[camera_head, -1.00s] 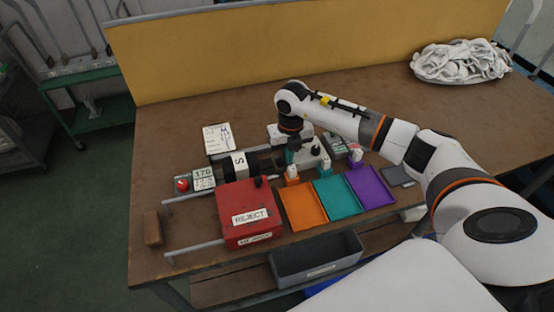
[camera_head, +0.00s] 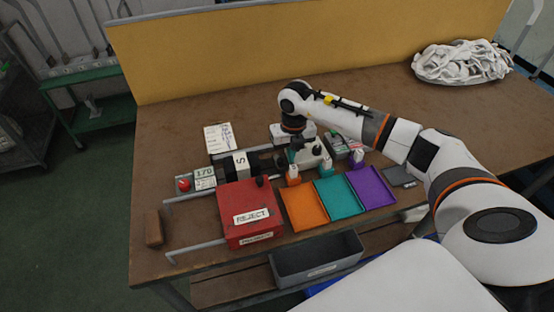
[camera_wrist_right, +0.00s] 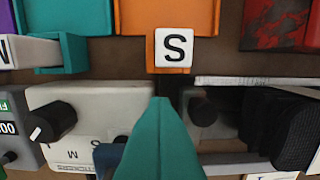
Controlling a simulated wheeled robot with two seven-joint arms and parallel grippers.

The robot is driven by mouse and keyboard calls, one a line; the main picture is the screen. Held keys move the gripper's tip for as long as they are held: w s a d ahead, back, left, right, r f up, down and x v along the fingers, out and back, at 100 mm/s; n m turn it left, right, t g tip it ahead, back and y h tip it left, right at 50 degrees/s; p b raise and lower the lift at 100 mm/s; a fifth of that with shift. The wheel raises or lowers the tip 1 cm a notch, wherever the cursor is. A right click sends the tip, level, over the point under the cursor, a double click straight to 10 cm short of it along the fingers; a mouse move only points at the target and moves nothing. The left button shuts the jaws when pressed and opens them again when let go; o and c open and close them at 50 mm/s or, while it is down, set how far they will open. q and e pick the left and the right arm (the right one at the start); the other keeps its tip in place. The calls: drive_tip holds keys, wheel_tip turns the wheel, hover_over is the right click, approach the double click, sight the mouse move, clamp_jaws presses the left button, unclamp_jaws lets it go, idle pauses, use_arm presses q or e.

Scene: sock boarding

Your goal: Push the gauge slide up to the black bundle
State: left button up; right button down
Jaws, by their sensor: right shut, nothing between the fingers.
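The black bundle (camera_head: 262,160) lies on the gauge left of my right gripper, by a white band marked S (camera_head: 241,163). In the wrist view the ribbed black bundle (camera_wrist_right: 280,125) is at the right. The gauge slide appears to be the dark block with a black knob (camera_wrist_right: 204,110), between the bundle and my gripper; a gap seems to separate it from the bundle. My right gripper (camera_wrist_right: 158,112) is shut and empty, its teal fingertips low beside the slide; whether they touch it is unclear. It also shows in the head view (camera_head: 291,154). My left gripper is out of view.
Orange (camera_head: 303,206), teal (camera_head: 340,198) and purple (camera_head: 371,188) trays lie in front, beside the red reject box (camera_head: 249,213). A white sticker unit (camera_wrist_right: 88,125) stands close by my gripper. The table behind is mostly clear, with a white pile (camera_head: 462,62) at back right.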

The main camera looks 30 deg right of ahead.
drive_tip(key=shift+s+d+r+p, duration=0.15)
drive_tip(key=shift+d+p, duration=0.2)
drive_tip(key=shift+p, duration=0.3)
drive_tip(key=shift+d+r+p, duration=0.25)
drive_tip(key=shift+r+p, duration=0.25)
drive_tip(key=shift+r, duration=0.2)
drive_tip(key=shift+a+r+p, duration=0.15)
drive_tip(key=shift+r+p, duration=1.2)
drive_tip(key=shift+r, duration=0.8)
